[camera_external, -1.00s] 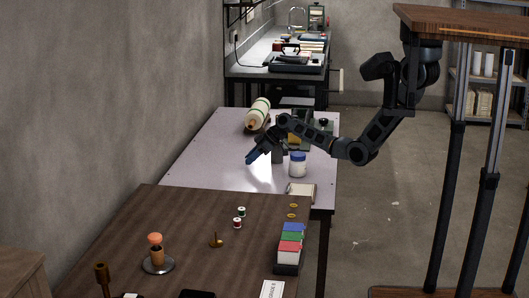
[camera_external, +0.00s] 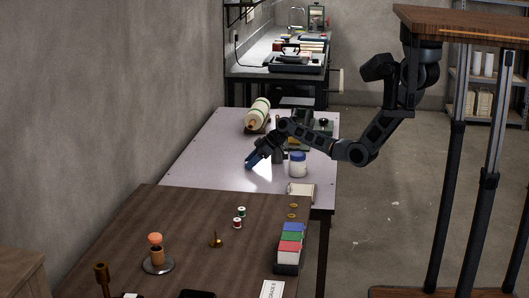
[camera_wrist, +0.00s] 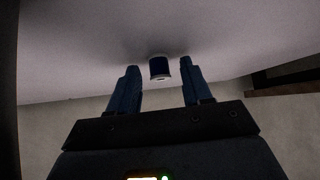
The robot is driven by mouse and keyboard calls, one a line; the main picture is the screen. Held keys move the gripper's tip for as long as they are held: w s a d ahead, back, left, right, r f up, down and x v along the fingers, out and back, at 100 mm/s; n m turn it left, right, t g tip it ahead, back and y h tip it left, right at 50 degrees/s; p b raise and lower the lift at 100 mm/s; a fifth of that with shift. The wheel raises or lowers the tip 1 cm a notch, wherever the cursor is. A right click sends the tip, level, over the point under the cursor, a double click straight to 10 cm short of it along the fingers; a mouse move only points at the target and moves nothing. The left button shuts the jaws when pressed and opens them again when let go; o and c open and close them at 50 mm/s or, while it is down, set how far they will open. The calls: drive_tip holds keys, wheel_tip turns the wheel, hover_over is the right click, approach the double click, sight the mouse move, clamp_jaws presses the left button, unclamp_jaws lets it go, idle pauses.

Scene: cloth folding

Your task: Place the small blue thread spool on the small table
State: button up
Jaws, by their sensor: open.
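A small blue thread spool (camera_wrist: 160,68) with pale ends shows in the wrist view, standing on a pale surface. It is between the tips of my two fingers, with a visible gap on each side. My gripper (camera_external: 251,162) is open and empty, low over the pale table (camera_external: 200,165) in the external view. The spool cannot be made out in the external view, where my gripper and a bright light patch are. A dark brown table (camera_external: 180,215) stands in front of the pale one.
A white jar with a blue lid (camera_external: 298,164) stands right of my gripper. A striped roll (camera_external: 258,112) lies behind it. The brown table holds a green spool (camera_external: 241,211), a red spool (camera_external: 237,223) and a box of coloured cards (camera_external: 290,245). The pale table's left part is clear.

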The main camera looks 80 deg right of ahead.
drive_tip(key=shift+r, duration=0.2)
drive_tip(key=p+v, duration=0.1)
drive_tip(key=v, duration=1.1)
